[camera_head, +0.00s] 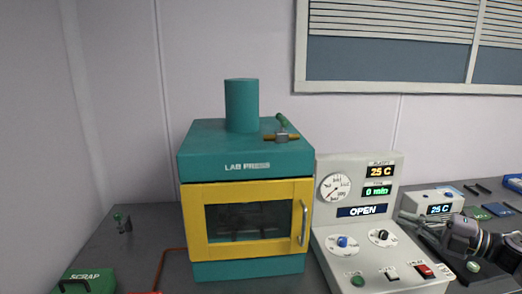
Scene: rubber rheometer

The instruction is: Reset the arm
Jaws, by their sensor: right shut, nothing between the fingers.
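My right gripper (450,236) is at the right edge of the head view, low over the bench beside the control panel. It is shut and empty, and its arm comes in from the right. My left gripper is not in view. The teal lab press (245,150) stands on the bench in the middle. Its yellow-framed door (193,225) is closed, with a handle on its right side.
A sloped control panel (330,235) right of the press reads 25 C and OPEN. A small grey unit (428,197) showing 25 C stands behind my right gripper. A green SCRAP box (85,280) is at front left. The bench (150,225) left of the press is mostly clear.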

